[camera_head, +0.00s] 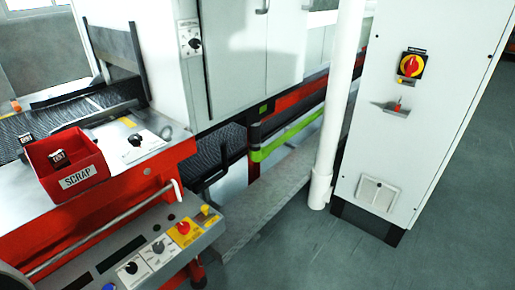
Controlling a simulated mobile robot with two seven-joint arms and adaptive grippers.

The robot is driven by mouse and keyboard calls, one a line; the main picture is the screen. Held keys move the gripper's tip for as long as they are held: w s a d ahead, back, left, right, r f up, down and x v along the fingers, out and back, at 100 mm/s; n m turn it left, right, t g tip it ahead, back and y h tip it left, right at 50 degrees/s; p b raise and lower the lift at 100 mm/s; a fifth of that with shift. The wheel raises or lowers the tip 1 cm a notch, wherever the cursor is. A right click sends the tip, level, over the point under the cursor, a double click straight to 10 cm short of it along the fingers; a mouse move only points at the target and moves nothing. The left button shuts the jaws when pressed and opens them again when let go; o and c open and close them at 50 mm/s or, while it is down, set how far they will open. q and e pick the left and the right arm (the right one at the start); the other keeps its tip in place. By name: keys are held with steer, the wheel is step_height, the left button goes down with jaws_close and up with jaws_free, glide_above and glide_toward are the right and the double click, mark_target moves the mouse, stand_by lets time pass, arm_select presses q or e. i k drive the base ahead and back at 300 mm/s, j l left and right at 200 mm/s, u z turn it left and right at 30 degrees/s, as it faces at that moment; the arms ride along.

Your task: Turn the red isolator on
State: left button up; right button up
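A red rotary isolator handle (411,65) sits on a yellow disc with a dark square surround, high on the front of a tall white cabinet (440,130). A small label is above it. The handle looks roughly upright, but its exact position is too small to read. A small bracket (392,110) with a small red-orange item (397,104) is on the cabinet just below the isolator. Another red knob (183,227) on a yellow plate is on the grey control panel at the lower middle. Neither of my grippers is in view.
A white vertical pipe (338,100) stands just left of the cabinet. A red SCRAP bin (65,165) with small dark-and-white items sits on the red machine by the mesh belt (60,115). A rail (105,230) runs along the machine. The grey floor (300,260) before the cabinet is clear.

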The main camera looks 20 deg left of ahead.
mark_target(183, 227)
steer(key=u, duration=1.25)
